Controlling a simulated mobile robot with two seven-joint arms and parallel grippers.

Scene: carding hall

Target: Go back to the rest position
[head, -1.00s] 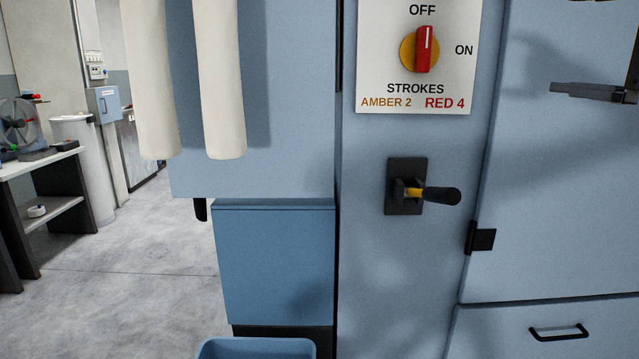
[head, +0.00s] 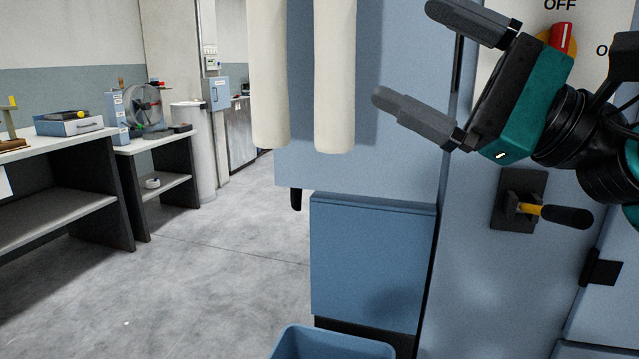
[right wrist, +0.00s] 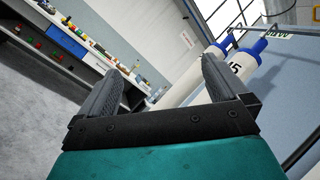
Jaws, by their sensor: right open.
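My right gripper (head: 410,65) reaches in from the right in the head view, in front of the blue machine. Its two grey fingers are spread and nothing is between them. It covers part of the white switch plate and is close to the two white rolls. In the right wrist view the fingers of my right gripper (right wrist: 158,95) stand apart and empty. My left gripper does not show.
Two white rolls (head: 335,75) hang on the blue machine (head: 372,265). A red switch (head: 562,40) and a black lever (head: 565,215) are on its front. A blue bin (head: 330,345) stands below. Benches (head: 60,195) stand left; the grey floor (head: 215,285) between is clear.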

